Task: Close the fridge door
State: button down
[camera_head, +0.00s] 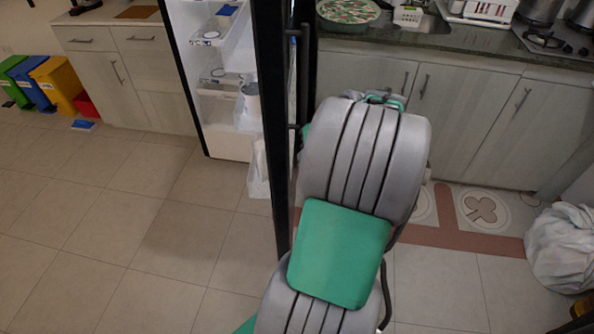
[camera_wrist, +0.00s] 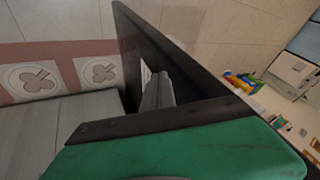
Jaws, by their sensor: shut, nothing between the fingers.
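The fridge (camera_head: 205,115) stands open at the back, its white interior and shelves showing. Its dark door (camera_head: 272,150) is swung out toward me and seen nearly edge-on, with a dark vertical handle (camera_head: 304,75) on its right side. A white shelf with items shows on the door's inner side. My grey and green arm is right of the door and hides my gripper in the head view. In the wrist view, my gripper (camera_wrist: 158,82) appears shut and empty, close to the dark door panel (camera_wrist: 190,65). I cannot tell whether it touches the door.
A counter with cabinets (camera_head: 455,115) stands behind and right of my arm. A pale bag (camera_head: 562,248) sits on the floor at the right. Colored bins (camera_head: 55,82) stand at the far left. The tiled floor left of the door is clear.

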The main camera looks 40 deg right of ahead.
jog(key=s+d+f+m+t, duration=0.1)
jog(key=s+d+f, duration=0.15)
jog(key=d, duration=0.25)
jog(key=w+a+f, duration=0.3)
jog(key=w+f, duration=0.4)
jog(key=w, duration=0.1)
jog(key=shift+w+f+b, duration=0.2)
jog(key=shift+f+b, duration=0.05)
jog(key=shift+b, duration=0.05)
